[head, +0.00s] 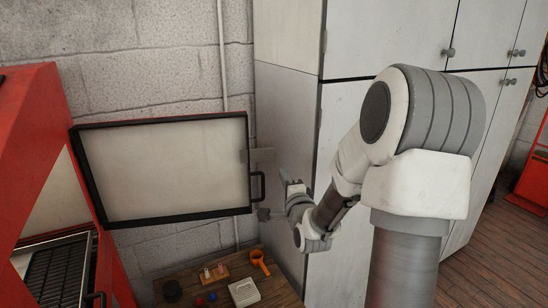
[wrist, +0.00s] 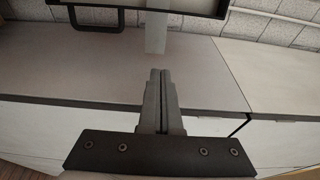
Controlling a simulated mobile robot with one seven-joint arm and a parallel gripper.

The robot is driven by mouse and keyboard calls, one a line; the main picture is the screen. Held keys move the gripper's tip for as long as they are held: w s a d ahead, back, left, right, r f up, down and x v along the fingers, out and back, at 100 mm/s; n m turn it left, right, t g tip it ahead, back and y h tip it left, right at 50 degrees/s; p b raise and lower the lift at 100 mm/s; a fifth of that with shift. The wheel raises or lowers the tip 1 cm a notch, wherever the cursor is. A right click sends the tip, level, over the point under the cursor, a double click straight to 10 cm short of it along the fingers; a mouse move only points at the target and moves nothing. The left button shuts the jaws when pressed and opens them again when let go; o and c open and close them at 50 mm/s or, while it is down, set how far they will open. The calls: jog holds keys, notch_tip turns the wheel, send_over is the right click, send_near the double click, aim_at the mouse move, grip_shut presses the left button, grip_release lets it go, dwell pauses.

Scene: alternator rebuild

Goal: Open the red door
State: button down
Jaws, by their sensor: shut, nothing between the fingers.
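The door (head: 165,165) of the red cabinet stands wide open in the head view. The handle (wrist: 95,32) is at upper left there, outside the fingers.
The red cabinet (head: 28,130) is at the left, its opening showing a dark rack (head: 55,272). Tall grey lockers (head: 385,35) stand close behind my arm.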

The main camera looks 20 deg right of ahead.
aim_at(272, 152)
jog(key=p+x, duration=0.1)
jog(key=x, duration=1.2)
jog(key=shift+f, duration=0.1)
